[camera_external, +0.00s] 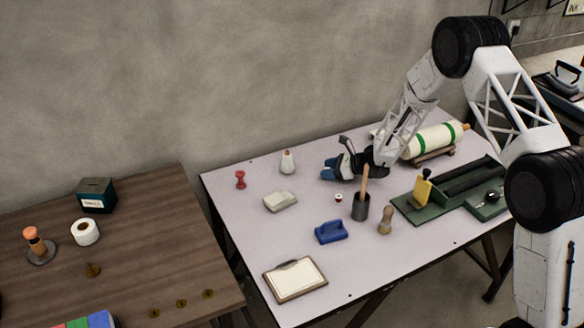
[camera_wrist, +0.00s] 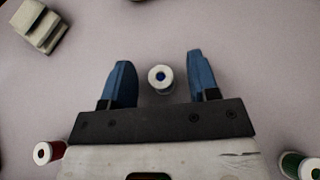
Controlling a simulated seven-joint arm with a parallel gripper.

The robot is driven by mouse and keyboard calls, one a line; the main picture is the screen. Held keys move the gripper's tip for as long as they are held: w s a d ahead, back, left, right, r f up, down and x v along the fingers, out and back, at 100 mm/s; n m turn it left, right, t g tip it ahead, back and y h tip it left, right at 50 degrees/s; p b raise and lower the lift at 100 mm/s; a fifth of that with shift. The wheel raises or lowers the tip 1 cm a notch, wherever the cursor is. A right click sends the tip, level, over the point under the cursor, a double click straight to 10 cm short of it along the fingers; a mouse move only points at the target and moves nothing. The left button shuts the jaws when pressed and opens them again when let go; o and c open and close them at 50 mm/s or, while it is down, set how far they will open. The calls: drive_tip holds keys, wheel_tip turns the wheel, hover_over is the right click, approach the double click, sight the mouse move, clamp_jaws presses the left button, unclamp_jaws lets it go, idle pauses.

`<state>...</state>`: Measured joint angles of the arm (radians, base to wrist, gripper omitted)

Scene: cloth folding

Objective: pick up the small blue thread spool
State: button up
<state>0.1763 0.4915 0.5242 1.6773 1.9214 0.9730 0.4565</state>
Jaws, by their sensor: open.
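The small blue thread spool (camera_wrist: 161,79) stands upright in the wrist view, its pale round top facing the camera with a blue centre. My gripper (camera_wrist: 159,58) is open, with one blue finger on each side of the spool and a visible gap to each. How high the fingers are above the table cannot be told. In the external view my gripper (camera_external: 328,169) is low over the back middle of the pale table. I cannot make out the blue spool there.
A red spool (camera_wrist: 47,152) and a green spool (camera_wrist: 300,166) flank my gripper in the wrist view.

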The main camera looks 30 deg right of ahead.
drive_tip(key=c, duration=1)
wheel_tip(320, 180, up, 10)
idle(0.6)
idle(0.5)
